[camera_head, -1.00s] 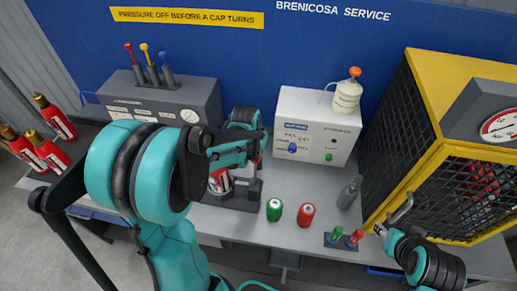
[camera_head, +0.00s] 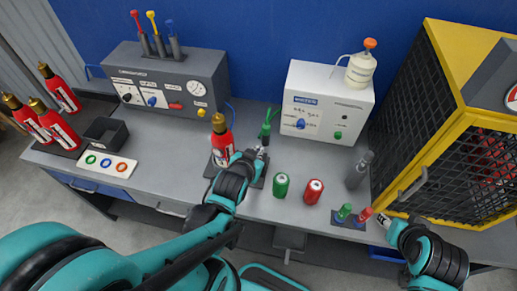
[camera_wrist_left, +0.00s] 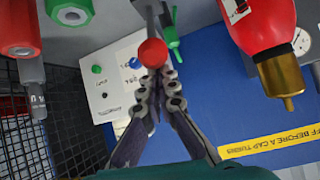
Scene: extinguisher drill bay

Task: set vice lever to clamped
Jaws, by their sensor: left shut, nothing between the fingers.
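A red extinguisher (camera_head: 221,143) with a brass top stands in the vice (camera_head: 259,181) at the middle of the bench. It also shows at the upper right of the left wrist view (camera_wrist_left: 262,25). The vice lever (camera_wrist_left: 152,52) is a grey rod with a red ball end, seen in the left wrist view. My left gripper (camera_head: 262,151) is beside the extinguisher. Its fingertips (camera_wrist_left: 158,75) are shut together and empty, right at the red ball; I cannot tell whether they touch it. My right gripper (camera_head: 384,220) is near a red plug; its jaws are too small to read.
A green upright piece (camera_head: 268,125) stands behind the vice. A green can (camera_head: 281,185) and a red can (camera_head: 313,191) stand to its right. A white pump box (camera_head: 326,104) is behind, a yellow mesh cage (camera_head: 440,130) at right, a grey gauge console (camera_head: 170,85) at back left.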

